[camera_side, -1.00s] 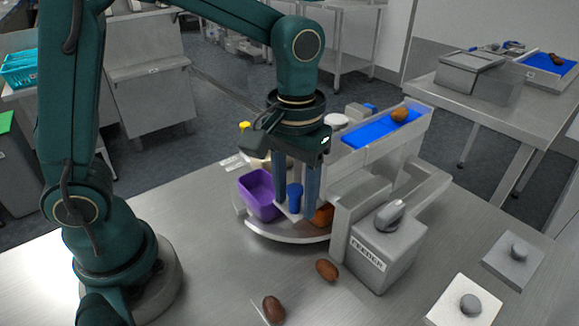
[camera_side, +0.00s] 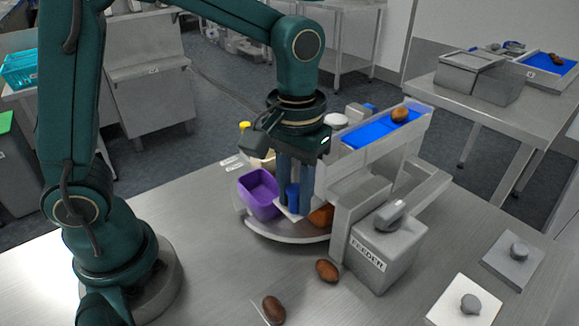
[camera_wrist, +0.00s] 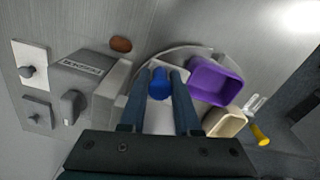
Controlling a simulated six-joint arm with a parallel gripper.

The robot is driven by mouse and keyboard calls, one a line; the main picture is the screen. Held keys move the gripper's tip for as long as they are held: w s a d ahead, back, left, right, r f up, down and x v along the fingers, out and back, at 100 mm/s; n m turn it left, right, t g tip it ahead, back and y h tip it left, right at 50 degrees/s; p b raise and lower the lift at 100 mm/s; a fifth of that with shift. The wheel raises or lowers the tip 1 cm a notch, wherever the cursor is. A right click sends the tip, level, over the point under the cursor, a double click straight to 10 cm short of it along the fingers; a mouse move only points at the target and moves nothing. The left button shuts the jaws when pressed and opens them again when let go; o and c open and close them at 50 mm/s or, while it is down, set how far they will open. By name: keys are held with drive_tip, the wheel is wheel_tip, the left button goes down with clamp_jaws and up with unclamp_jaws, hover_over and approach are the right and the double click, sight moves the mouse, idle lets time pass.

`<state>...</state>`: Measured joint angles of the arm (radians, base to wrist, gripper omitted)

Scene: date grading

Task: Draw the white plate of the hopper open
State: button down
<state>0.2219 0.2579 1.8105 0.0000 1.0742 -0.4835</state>
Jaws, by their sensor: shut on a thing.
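The white plate (camera_side: 287,211) lies flat at the left side of the grey hopper (camera_side: 347,215) and carries an upright blue knob (camera_side: 292,192). In the wrist view, the plate (camera_wrist: 160,122) shows between my fingers, with the blue knob (camera_wrist: 160,86) near their tips. My gripper (camera_side: 294,201) points straight down and is shut on the blue knob, one finger on each side. The gripper also shows in the wrist view (camera_wrist: 159,76). My fingers and wrist hide part of the plate and the hopper's near parts.
The feeder box (camera_side: 385,255) is right. Brown dates (camera_side: 327,270) lie on the bare table in front.

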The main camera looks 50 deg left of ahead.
idle(0.7)
drive_tip(key=s, duration=0.9)
drive_tip(key=c, duration=0.8)
unclamp_jaws()
drive_tip(key=shift+o, duration=0.2)
wheel_tip(320, 180, up, 5)
drive_tip(key=shift+r, duration=0.1)
